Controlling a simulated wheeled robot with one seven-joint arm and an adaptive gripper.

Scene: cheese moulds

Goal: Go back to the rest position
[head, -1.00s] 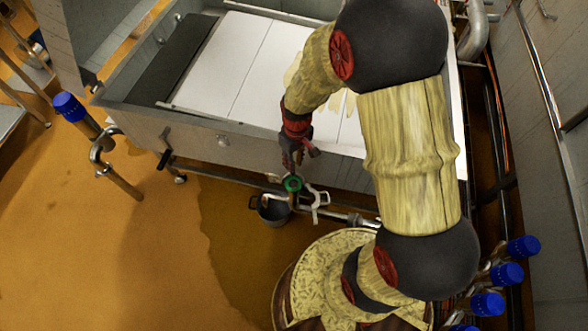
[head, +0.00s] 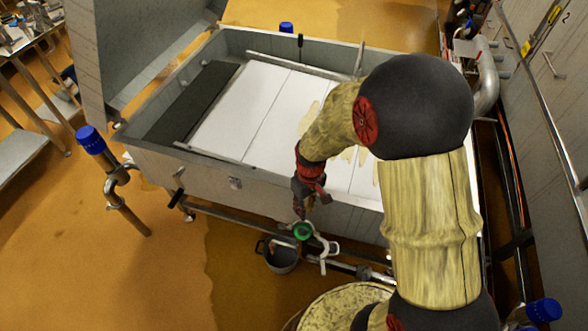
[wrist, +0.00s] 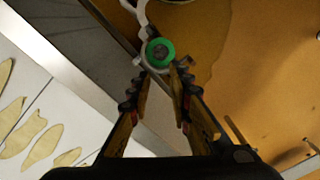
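My gripper (head: 299,208) hangs at the end of my arm in front of the vat's near wall, pointing down. In the wrist view my gripper (wrist: 160,75) has its two fingers apart, with nothing held between them. A round green cap (wrist: 160,52) on a pale metal fitting shows just past the fingertips. In the head view the green cap (head: 303,231) is just below my gripper. Whether the fingers touch the fitting I cannot tell.
The steel vat (head: 211,169) with white panels and pale patches fills the middle. A grey bucket (head: 281,258) stands on the floor under the fitting. A blue-capped post (head: 91,140) is at left; pipes run along the right wall. The orange floor at lower left is clear.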

